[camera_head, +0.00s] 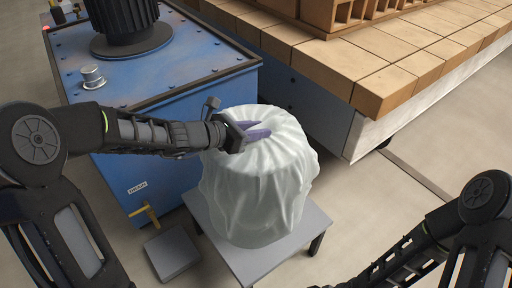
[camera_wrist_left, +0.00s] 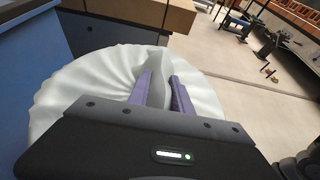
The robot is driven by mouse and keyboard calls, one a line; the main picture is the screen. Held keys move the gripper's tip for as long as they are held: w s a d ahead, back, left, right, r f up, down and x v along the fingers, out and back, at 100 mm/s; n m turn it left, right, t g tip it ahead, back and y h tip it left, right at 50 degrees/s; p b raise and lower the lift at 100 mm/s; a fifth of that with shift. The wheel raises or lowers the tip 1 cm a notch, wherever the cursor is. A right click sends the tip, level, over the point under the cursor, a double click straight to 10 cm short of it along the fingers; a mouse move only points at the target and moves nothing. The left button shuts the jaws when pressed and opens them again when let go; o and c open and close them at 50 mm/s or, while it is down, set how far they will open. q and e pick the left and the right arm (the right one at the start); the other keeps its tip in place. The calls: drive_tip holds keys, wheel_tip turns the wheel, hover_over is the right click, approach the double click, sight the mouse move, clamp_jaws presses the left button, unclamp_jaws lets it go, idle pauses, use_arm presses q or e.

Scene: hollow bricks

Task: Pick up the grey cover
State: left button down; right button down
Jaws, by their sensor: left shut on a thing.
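The grey cover (camera_head: 262,185) is a pale, whitish-grey draped cloth in the head view, hanging in folds over a round upright thing on a small grey table (camera_head: 290,250). What lies under it is hidden. My left gripper (camera_head: 262,132) reaches in from the left, and its purple fingers are shut on a pinched fold at the top of the cover. The left wrist view also shows the fingers (camera_wrist_left: 163,92) on either side of a raised fold of the cover (camera_wrist_left: 100,80). My right arm shows at the lower right of the head view, but its gripper is not visible.
A blue tank (camera_head: 165,90) with a black motor (camera_head: 125,25) stands behind and left of the table. A bench of tan bricks (camera_head: 400,65) is at the back right. A grey block (camera_head: 170,254) lies on the floor. Floor right of the table is clear.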

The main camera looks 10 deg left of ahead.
use_arm(q)
wheel_tip(320, 180, up, 10)
drive_tip(key=p, duration=0.4)
idle(0.5)
drive_tip(key=s+a+f+m+g+h+p, duration=0.1)
drive_tip(key=s+a+p, duration=0.1)
drive_tip(key=s+p, duration=0.4)
drive_tip(key=s+a+f+m+g+h+p, duration=0.1)
drive_tip(key=s+a+m+p, duration=0.1)
drive_tip(key=s+p, duration=0.5)
drive_tip(key=a+p, duration=0.1)
drive_tip(key=p, duration=0.3)
drive_tip(key=shift+f+p, duration=0.3)
drive_tip(key=shift+p, duration=0.1)
drive_tip(key=shift+w+d+h, duration=0.1)
drive_tip(key=shift+d+h, duration=0.05)
drive_tip(key=shift+h, duration=0.15)
